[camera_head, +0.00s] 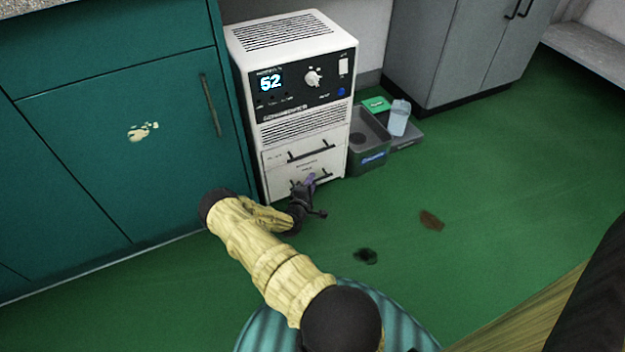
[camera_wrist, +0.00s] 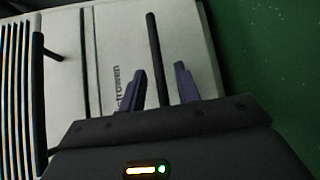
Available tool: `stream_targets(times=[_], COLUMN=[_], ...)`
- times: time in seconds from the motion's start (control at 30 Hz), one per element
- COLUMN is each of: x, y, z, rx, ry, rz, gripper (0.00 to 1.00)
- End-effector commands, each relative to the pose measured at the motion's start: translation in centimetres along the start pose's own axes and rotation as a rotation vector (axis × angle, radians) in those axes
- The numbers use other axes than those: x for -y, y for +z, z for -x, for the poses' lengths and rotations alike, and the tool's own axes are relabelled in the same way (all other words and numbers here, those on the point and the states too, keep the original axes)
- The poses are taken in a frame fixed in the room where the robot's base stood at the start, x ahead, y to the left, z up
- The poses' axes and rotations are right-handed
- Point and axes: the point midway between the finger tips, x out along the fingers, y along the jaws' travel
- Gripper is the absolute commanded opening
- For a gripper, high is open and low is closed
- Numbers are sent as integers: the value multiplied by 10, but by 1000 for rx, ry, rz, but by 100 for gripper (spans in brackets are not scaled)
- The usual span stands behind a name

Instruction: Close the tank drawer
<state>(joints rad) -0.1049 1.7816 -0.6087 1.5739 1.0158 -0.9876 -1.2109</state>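The white machine (camera_head: 296,85) stands on the floor against the teal cabinet, with two drawers low on its front. The tank drawer (camera_head: 325,169) appears to be the lower one; its label is partly hidden, and I cannot tell how far it stands out. My gripper (camera_head: 309,181) is in front of this lower drawer. In the wrist view, my gripper's purple fingers (camera_wrist: 160,84) are apart, one on each side of the black bar handle (camera_wrist: 154,55). Contact with the handle is not clear. The drawer's pale front (camera_wrist: 122,40) shows part of its lettering.
The upper drawer (camera_head: 302,149) has its own black handle. A grey bin (camera_head: 370,158) and a tray with a clear container (camera_head: 399,118) stand right of the machine. The teal cabinet (camera_head: 120,130) is on the left. Dark and brown stains mark the open green floor (camera_head: 480,190).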

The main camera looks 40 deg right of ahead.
Motion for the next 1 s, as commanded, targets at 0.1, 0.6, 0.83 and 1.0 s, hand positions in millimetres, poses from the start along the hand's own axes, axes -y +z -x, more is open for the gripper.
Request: stream_targets(times=[0.1, 0.6, 0.83, 1.0], x=[-4, -4, -2, 0], y=[0, 0, 0, 0], z=[24, 124, 153, 156], rx=[-3, -4, -2, -2], ry=[-2, -2, 0, 0], rz=[4, 1, 0, 0], gripper=[33, 33, 33, 33])
